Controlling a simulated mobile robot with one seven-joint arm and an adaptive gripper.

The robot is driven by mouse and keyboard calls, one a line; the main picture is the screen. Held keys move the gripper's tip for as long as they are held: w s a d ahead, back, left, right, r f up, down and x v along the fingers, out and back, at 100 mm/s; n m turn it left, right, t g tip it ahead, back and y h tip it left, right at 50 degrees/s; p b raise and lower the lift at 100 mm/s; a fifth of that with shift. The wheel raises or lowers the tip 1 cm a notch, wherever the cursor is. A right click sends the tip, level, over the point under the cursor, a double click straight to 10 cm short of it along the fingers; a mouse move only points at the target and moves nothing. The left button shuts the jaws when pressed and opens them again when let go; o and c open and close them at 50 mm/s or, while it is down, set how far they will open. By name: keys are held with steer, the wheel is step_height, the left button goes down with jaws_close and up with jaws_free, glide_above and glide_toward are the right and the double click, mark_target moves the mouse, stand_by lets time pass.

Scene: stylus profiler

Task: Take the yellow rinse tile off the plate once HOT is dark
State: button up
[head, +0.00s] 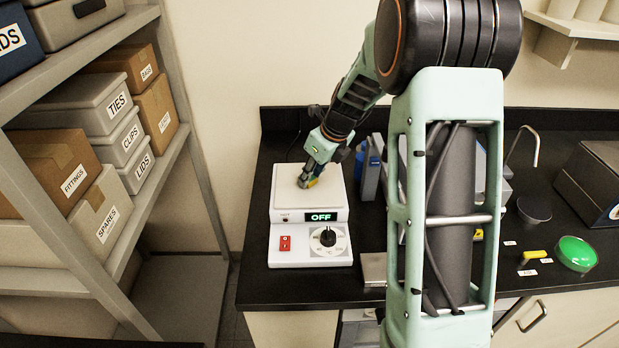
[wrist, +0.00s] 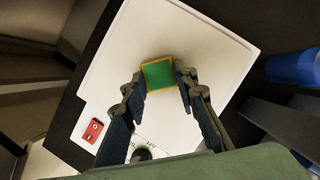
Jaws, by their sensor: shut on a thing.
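The hotplate has a white square plate (head: 324,200), which also fills much of the wrist view (wrist: 130,40). Its display (head: 324,217) reads OFF in green. The small HOT mark (head: 285,218) left of the display shows no glow. The tile (wrist: 159,75) has a green face and yellow edges in the wrist view; only a bit of yellow shows in the head view (head: 313,183). My gripper (head: 308,180) is over the plate, its fingers on two opposite sides of the tile, shut on it. I cannot tell whether the tile touches the plate.
A red switch (head: 285,243) and a black knob (head: 328,237) are on the hotplate's front. A blue item (head: 372,165) stands close to its right. A green dish (head: 575,253) and a yellow-handled thing (head: 534,255) lie farther right. Shelves with boxes stand at left.

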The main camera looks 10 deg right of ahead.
mark_target(311, 180)
steer(key=shift+r, duration=0.15)
steer(key=shift+r, duration=0.3)
step_height(311, 180, up, 2)
steer(key=shift+w+r, duration=0.1)
steer(key=shift+r, duration=0.05)
steer(key=s+r+b, duration=0.1)
steer(key=s+r, duration=0.8)
steer(key=s, duration=0.5)
steer(key=shift+r+b, duration=0.35)
steer(key=shift+r, duration=0.05)
steer(key=shift+s+a, duration=0.1)
steer(key=shift+o, duration=1.3)
jaws_close()
